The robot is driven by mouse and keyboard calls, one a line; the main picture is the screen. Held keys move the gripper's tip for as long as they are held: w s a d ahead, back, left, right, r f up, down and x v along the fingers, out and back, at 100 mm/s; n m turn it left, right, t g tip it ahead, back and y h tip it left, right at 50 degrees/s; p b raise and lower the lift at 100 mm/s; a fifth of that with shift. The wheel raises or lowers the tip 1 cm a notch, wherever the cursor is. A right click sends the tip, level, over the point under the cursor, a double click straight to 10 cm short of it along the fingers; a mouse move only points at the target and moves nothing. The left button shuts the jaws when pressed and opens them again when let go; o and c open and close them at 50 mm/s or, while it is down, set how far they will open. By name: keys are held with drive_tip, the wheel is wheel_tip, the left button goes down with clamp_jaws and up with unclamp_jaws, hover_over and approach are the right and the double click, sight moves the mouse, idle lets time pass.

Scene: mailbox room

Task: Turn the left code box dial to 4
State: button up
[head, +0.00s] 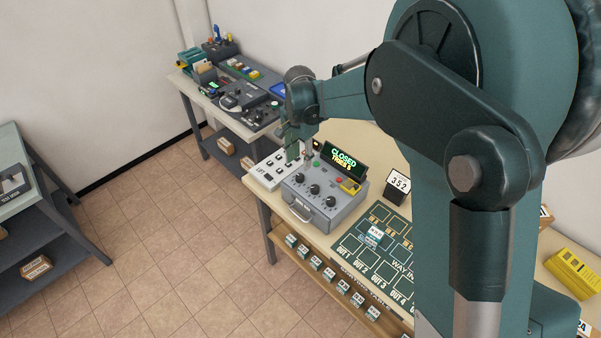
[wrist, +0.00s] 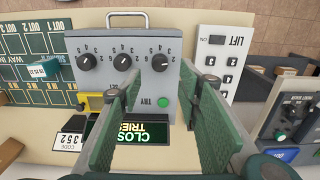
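The grey code box (head: 325,205) stands on the table, with three black dials and a lit display (head: 343,159) reading CLOSED and TRIES 5. Its left dial (head: 299,178) is leftmost in the head view. The wrist view shows the box upside down, so the left dial (wrist: 160,62) is on the right there. The setting of its pointer is too small to read surely. The middle dial (wrist: 122,62) and right dial (wrist: 86,62) sit beside it. My gripper (wrist: 161,80) is open and empty above the box, its green fingers apart, touching no dial. It also shows in the head view (head: 292,150).
A white LIFT keypad (wrist: 222,65) stands close beside the box. A code card (head: 398,183) reads 352. A green TRY button (wrist: 165,102) and a yellow part (head: 350,187) are on the box. A dark green sorting mat (head: 372,262) lies at right.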

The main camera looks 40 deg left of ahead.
sight(300, 176)
idle(0.3)
drive_tip(key=shift+f, duration=3.9)
drive_tip(key=shift+c, duration=0.4)
drive_tip(key=c, duration=0.8)
